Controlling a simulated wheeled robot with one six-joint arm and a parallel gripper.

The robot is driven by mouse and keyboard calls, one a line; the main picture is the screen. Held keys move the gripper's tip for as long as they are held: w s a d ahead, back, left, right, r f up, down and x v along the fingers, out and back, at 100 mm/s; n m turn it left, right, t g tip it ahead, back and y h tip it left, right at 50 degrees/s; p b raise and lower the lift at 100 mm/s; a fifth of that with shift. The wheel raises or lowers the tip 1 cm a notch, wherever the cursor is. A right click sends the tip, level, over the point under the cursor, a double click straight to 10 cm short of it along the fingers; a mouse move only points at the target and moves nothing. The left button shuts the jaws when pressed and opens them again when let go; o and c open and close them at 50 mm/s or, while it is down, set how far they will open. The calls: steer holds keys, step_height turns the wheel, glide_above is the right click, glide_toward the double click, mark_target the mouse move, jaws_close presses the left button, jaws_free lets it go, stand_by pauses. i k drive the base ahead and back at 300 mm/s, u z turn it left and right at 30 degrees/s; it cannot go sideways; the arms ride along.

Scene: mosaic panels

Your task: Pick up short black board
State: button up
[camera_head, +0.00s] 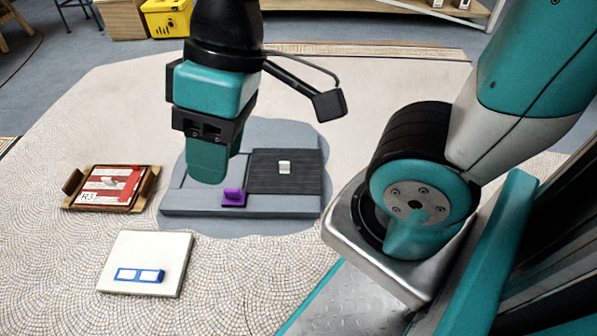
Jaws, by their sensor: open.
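The short black board (264,182) is a dark, ridged panel with a small white handle (284,167) standing up from its middle. It lies in the right part of a grey frame (190,203) on the floor. My gripper (219,165) points down, to the left of the board, with teal fingers. It is open, and I see nothing held in it. The near finger hides part of the frame's left side, and the far finger is mostly hidden. I cannot tell its exact height above the frame.
A purple block (234,197) sits on the frame's front edge beside the board. A red panel marked R3 (92,184) lies in a wooden tray (72,182) at left. A cream board (150,248) with a blue-and-white piece (139,275) lies in front. A yellow crate (166,20) stands at the back.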

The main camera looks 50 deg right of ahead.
mark_target(272, 170)
steer(key=z, duration=0.95)
steer(key=i, duration=0.7)
steer(key=u, duration=0.05)
